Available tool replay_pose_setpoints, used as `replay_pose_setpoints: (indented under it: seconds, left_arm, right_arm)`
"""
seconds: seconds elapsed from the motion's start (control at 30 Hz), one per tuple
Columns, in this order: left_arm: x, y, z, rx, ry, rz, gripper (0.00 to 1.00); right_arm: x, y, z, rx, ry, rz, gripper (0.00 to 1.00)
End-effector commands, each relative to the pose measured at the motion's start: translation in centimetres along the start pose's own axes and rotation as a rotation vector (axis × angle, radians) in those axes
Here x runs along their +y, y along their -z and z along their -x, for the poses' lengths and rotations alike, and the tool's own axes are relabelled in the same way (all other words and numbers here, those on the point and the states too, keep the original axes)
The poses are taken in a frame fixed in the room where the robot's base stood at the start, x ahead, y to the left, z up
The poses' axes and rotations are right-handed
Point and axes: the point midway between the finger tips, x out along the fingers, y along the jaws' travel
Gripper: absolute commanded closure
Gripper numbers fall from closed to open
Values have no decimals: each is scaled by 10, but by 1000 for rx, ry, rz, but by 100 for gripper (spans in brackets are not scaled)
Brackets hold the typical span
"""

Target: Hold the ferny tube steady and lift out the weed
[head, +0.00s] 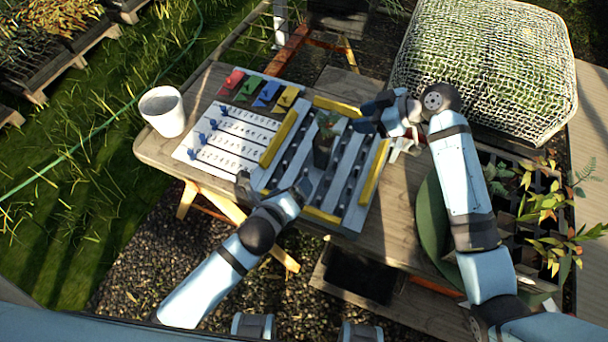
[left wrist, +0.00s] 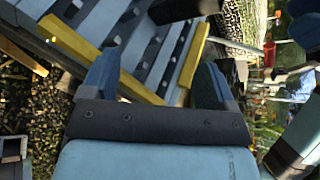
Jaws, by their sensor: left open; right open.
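A dark tube (head: 323,152) with green growth at its top stands in the grey slotted rack (head: 378,170), which has yellow edge strips. I cannot make out the fern and weed separately. My right gripper (head: 367,114) is open just right of the tube's top; whether it touches the greenery is unclear. My left gripper (head: 273,187) is open and empty over the rack's near left side, apart from the tube. In the left wrist view, its blue fingers (left wrist: 157,78) are spread with the rack (left wrist: 185,62) beyond them; a dark shape at the top edge may be the tube.
A white cup (head: 163,111) stands at the table's left corner. A marked white board (head: 223,145) with coloured tags (head: 266,95) lies beside the rack. A net-covered plant block (head: 487,65) stands behind right. A black crate (head: 510,205) of seedlings is at the right.

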Motion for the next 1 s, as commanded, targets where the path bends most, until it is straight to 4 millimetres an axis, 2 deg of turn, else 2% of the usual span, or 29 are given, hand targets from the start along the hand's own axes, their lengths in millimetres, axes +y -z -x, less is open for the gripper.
replay_pose_setpoints:
  seconds: [0.1,0.2,0.4,0.57,0.67,1.0]
  left_arm:
    - [-17,-6,-11,-25,10,-314,19]
    - [-27,-9,-16,-45,12,-524,19]
    - [-38,-13,-22,-70,8,-759,19]
    - [-39,-14,-32,-73,6,-798,19]
    - [-40,-15,-46,-74,6,-795,19]
    - [-42,-18,-113,-72,6,-792,19]
  right_arm:
    - [0,0,0,0,0,0,57]
    - [0,0,0,0,0,0,57]
    - [0,0,0,0,0,0,57]
    - [0,0,0,0,0,0,57]
    - [0,0,0,0,0,0,57]
    - [0,0,0,0,0,0,57]
